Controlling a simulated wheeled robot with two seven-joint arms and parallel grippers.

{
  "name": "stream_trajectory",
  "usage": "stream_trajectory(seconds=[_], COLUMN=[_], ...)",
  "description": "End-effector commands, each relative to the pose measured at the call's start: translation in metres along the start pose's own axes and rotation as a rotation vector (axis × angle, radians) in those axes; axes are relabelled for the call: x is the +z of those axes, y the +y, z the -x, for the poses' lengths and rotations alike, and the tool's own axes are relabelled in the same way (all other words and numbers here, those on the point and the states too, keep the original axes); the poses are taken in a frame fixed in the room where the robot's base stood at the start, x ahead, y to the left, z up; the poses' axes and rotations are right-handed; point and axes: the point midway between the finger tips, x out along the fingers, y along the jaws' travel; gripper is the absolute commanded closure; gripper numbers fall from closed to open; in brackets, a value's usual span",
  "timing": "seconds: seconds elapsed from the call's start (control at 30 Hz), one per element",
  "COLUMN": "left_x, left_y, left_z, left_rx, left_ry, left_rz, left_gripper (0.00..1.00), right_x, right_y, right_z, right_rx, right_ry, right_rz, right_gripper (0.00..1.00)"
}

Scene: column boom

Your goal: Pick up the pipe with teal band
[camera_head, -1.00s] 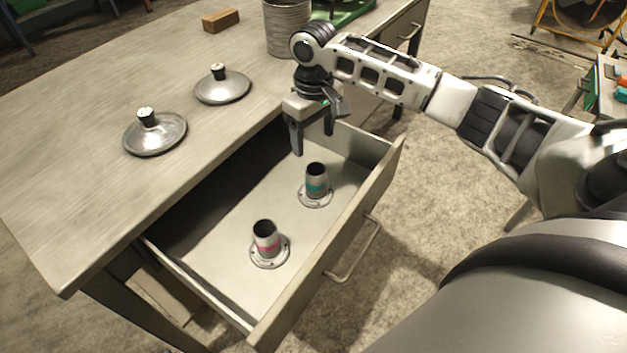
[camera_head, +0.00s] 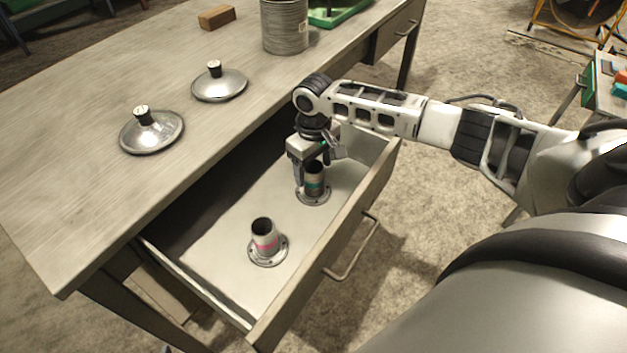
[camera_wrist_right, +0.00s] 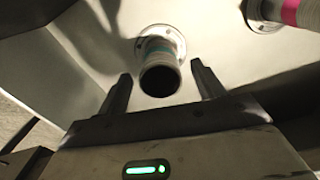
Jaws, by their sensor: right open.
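The pipe with teal band (camera_head: 315,184) stands upright on its round flange inside the open drawer. It also shows in the right wrist view (camera_wrist_right: 159,62), with its dark open end towards the camera. My right gripper (camera_head: 308,180) is down in the drawer at the pipe, its jaws open. In the right wrist view the fingertips (camera_wrist_right: 160,80) are on either side of the pipe's open end, with gaps on both sides. A similar pipe with a pink band (camera_head: 264,240) stands nearer in the drawer and shows at the wrist view's top right (camera_wrist_right: 290,12). My left gripper is not in view.
The drawer's front wall (camera_head: 335,240) and side walls surround the pipes. On the table top (camera_head: 80,190) are two metal lids (camera_head: 152,136) (camera_head: 219,87), a ribbed metal can (camera_head: 285,28), a wooden block (camera_head: 216,17) and a green tray (camera_head: 338,14).

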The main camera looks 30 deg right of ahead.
Motion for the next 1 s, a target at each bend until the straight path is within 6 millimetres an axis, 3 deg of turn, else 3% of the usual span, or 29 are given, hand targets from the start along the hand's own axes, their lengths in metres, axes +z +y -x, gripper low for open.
stream_trajectory(seconds=[0.03, 0.2, 0.3, 0.67, 1.0], left_x=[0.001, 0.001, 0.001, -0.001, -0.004], left_y=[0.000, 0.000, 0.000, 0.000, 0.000], left_z=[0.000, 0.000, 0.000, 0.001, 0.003], left_rx=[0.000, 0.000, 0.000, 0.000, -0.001], left_ry=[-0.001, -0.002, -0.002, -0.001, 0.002], left_rz=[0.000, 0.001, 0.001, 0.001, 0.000], left_gripper=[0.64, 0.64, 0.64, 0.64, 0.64], right_x=[0.000, 0.000, 0.000, -0.002, -0.002], right_y=[0.000, 0.000, 0.000, 0.000, 0.000], right_z=[0.000, 0.000, 0.000, 0.009, 0.070], right_rx=[0.000, 0.000, -0.001, -0.001, -0.001], right_ry=[0.000, 0.000, 0.000, 0.005, 0.007], right_rz=[0.000, 0.000, 0.000, 0.000, 0.000], right_gripper=[0.32, 0.79, 1.00, 1.00, 1.00])
